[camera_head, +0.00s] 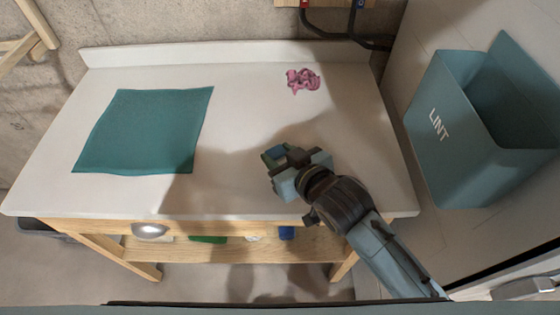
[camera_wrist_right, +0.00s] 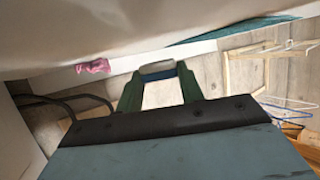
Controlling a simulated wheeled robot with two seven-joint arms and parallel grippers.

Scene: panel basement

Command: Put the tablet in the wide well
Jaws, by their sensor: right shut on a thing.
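My right gripper (camera_head: 277,156) is over the white table, near its front right part. In the right wrist view its two green fingers (camera_wrist_right: 158,84) are shut on a small white and blue tablet (camera_wrist_right: 158,69) at their tips. In the head view the tablet is largely hidden by the gripper, with only a bit of blue showing. The wide well is not recognisable in either view. My left gripper is not in view.
The white table (camera_head: 240,75) bears a teal cloth (camera_head: 145,130) at left and a crumpled pink thing (camera_head: 302,81) at the back. A blue-grey LINT bin (camera_head: 455,150) stands to the right. A metal handle (camera_head: 525,288) shows at lower right. The table's middle is clear.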

